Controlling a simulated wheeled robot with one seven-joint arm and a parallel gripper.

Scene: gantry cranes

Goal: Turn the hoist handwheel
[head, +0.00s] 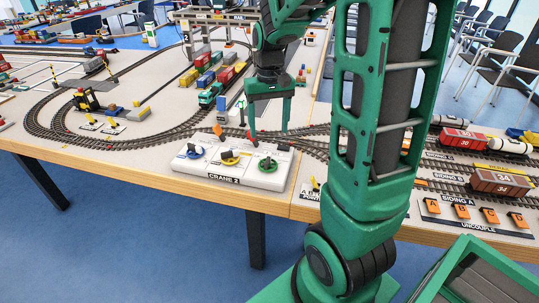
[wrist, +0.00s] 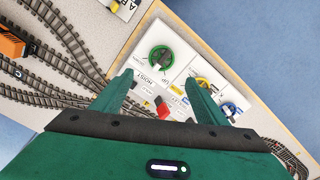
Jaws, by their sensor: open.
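The hoist handwheel is the green wheel (head: 267,164) with a dark grip across it, at the right end of the white CRANE 2 panel (head: 225,181). It also shows in the wrist view (wrist: 161,59), beside a label reading HOIST. My gripper (head: 268,133) hangs above the back of the panel with its fingers pointing down. In the wrist view my gripper (wrist: 160,78) has its fingers spread apart, with nothing held between them. The green wheel lies beyond the fingertips, apart from them.
A yellow handwheel (head: 230,157) and a blue handwheel (head: 191,150) sit left of the green one. A red part (wrist: 162,110) shows between my fingers in the wrist view. Model tracks and a row of wagons (head: 220,80) lie behind the panel. The table's front edge is close to the panel.

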